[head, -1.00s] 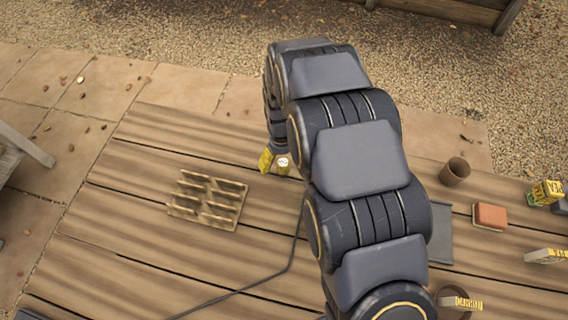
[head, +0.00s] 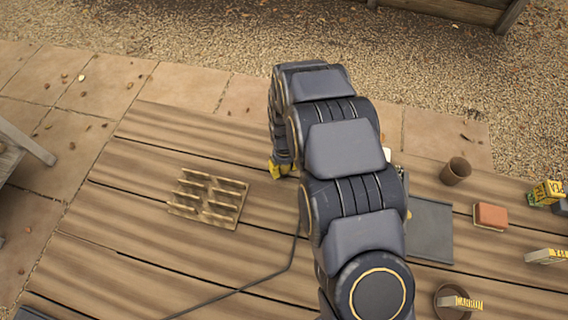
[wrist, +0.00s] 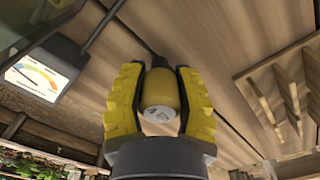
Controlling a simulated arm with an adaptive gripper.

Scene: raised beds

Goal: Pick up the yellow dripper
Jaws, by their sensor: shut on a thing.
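The yellow dripper (wrist: 160,90) sits between the two yellow fingers of my gripper (wrist: 160,105) in the wrist view. It is a small yellow cylinder with a pale, marked end facing the camera. The fingers close on it from both sides. A dark narrow part shows at its far end. In the head view, my gripper (head: 281,170) is low over the wooden deck, right of the slatted rack, and the dripper cannot be made out there. Whether the dripper is clear of the boards I cannot tell.
The slatted wooden rack (head: 208,198) lies left of my gripper. A black cable (head: 270,278) crosses the boards. A grey tray (head: 430,230), a brown pot (head: 455,170) and a reddish block (head: 490,216) are to the right. A gauge display (wrist: 42,75) shows in the wrist view.

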